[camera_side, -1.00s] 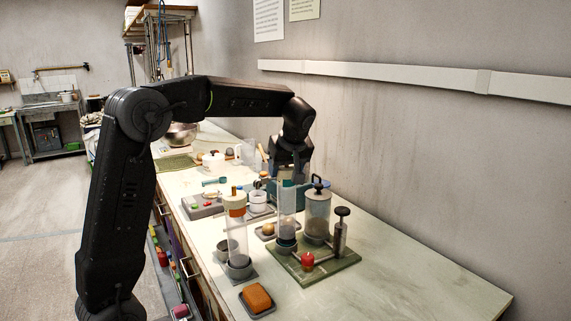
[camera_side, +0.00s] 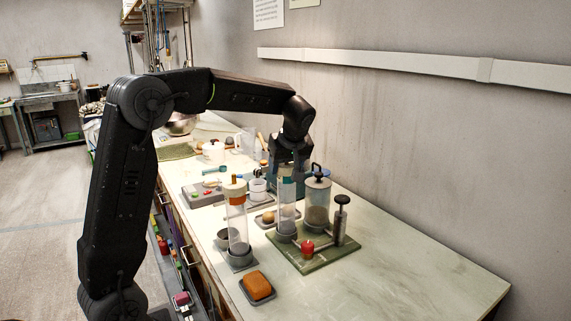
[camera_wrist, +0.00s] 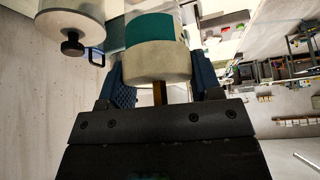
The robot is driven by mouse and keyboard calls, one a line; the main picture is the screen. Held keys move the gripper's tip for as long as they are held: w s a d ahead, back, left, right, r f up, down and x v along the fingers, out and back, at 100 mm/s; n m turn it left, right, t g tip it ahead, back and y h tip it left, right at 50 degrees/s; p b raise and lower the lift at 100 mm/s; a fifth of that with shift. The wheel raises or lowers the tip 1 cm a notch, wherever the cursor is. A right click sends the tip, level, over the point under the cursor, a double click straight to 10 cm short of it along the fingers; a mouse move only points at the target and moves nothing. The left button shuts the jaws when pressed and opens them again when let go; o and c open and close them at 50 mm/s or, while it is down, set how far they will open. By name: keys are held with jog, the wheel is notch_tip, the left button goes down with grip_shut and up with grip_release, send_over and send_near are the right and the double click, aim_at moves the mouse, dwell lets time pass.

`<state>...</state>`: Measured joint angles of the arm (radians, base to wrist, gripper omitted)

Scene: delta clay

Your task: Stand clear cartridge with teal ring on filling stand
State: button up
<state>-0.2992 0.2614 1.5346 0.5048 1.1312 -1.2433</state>
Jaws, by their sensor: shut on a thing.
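The clear cartridge (camera_side: 287,208) with its teal ring (camera_side: 287,180) is upright above the green filling stand (camera_side: 318,262). Its lower end is at the grey cup on the stand's left part; I cannot tell whether it is fully seated. My gripper (camera_side: 290,164) is shut on the cartridge's top end from above. In the wrist view, the blue finger pads of my gripper (camera_wrist: 163,82) flank the cream cap (camera_wrist: 157,62), with the teal ring (camera_wrist: 150,30) beyond it.
A clear cartridge with an orange ring (camera_side: 236,215) stands on a grey base to the left. A lidded clear canister (camera_side: 317,203), a metal plunger (camera_side: 340,222) and a red knob (camera_side: 307,247) are on the stand. An orange block (camera_side: 257,286) lies in front. The right counter is free.

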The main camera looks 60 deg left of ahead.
jog(key=o, duration=1.4)
jog(key=v, duration=1.4)
jog(key=shift+f, duration=0.1)
jog(key=s+d+f+m+t+h, duration=0.1)
jog(key=s+d+f+m+h, duration=0.1)
jog(key=s+d+f+m, duration=0.2)
jog(key=s+d+f+m+t+h, duration=0.2)
jog(key=s+d+f+m, duration=0.3)
jog(key=s, duration=0.5)
jog(key=s+d+f+m+t+h, duration=0.1)
jog(key=s+d+f+m, duration=0.3)
jog(key=s+d+m, duration=0.2)
jog(key=shift+s+f+m+h, duration=0.2)
jog(key=shift+s+m+h, duration=0.2)
jog(key=shift+s, duration=0.45)
